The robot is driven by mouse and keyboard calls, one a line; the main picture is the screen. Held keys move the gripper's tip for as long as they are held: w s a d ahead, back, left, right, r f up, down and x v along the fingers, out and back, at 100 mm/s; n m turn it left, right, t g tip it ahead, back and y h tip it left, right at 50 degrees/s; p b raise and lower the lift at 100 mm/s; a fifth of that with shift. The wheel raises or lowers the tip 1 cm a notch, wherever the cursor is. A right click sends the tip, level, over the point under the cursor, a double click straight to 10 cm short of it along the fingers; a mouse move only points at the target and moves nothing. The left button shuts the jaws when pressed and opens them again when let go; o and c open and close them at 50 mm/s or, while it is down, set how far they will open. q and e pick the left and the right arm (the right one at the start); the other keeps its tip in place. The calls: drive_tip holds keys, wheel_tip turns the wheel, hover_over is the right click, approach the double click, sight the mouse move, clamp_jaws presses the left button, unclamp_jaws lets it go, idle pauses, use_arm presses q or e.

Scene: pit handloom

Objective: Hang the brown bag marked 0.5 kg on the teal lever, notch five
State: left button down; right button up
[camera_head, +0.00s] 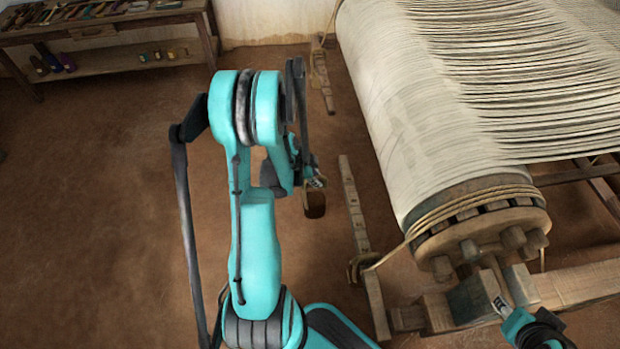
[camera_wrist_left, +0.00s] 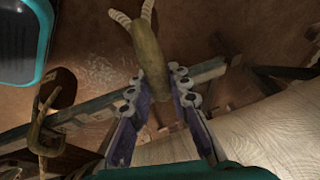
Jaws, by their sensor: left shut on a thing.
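My left gripper (camera_head: 316,183) is shut on a small brown bag (camera_head: 314,204), which hangs just below the fingers in the head view. In the left wrist view the left gripper (camera_wrist_left: 158,88) has the brown bag's narrow olive-brown neck (camera_wrist_left: 150,55) between its fingers. The bag's mark cannot be read. A notched wooden lever (camera_head: 354,210) lies just right of the bag and apart from it in the head view. A second notched lever (camera_head: 321,80) is farther back. I cannot make out teal on either. My right gripper (camera_head: 503,308) is at the lower right, its fingers unclear.
The loom's cloth-wound beam (camera_head: 420,120) fills the right side, with a wooden frame (camera_head: 575,283) below. A bench (camera_head: 110,25) stands at the back left. The brown floor at left is free.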

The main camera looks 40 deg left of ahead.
use_arm(q)
drive_tip(key=shift+w+d+f, duration=0.1)
drive_tip(key=shift+w+d, duration=1.25)
drive_tip(key=shift+w, duration=0.25)
drive_tip(key=shift+w+d+f, duration=0.15)
drive_tip(key=shift+w+d, duration=1.25)
drive_tip(key=shift+w, duration=0.2)
drive_tip(key=shift+w+d+f, duration=0.1)
drive_tip(key=shift+w+d, duration=1.25)
drive_tip(key=shift+w, duration=0.25)
drive_tip(key=shift+f, duration=1.2)
drive_tip(key=shift+f, duration=0.2)
drive_tip(key=c, duration=1.3)
unclamp_jaws()
drive_tip(key=shift+f, duration=0.1)
drive_tip(key=v, duration=1.2)
